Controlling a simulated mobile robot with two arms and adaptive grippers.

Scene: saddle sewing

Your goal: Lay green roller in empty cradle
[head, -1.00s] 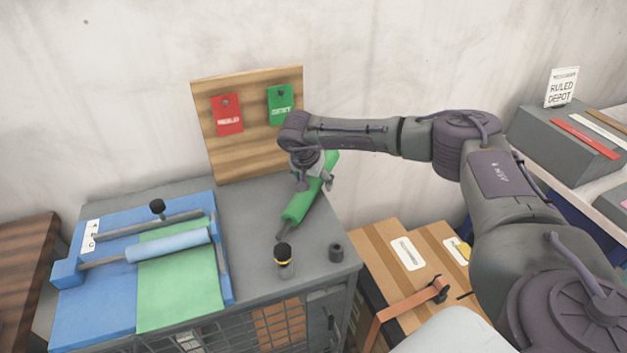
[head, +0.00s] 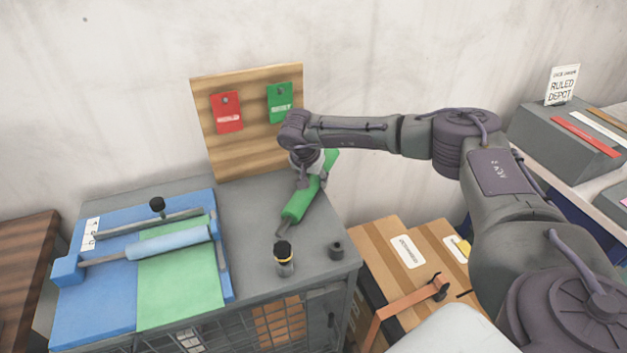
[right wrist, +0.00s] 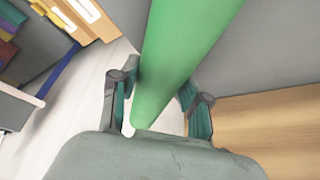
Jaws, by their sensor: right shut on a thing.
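The green roller (head: 300,203) lies slantwise at the right of the grey bench top, its dark handle end toward the front. My right gripper (head: 312,180) is shut around its middle from above. In the right wrist view the green roller (right wrist: 178,60) runs between the two fingers of the gripper (right wrist: 160,98). I cannot tell whether the roller touches the bench. A blue press bed (head: 95,300) stands at the left, with a light blue roller (head: 165,243) across it. I cannot pick out an empty cradle for certain. My left gripper is not in view.
A green sheet (head: 178,290) lies on the blue bed. A wooden board (head: 250,150) with red and green tags stands behind. Cardboard boxes (head: 385,245) are right of the bench.

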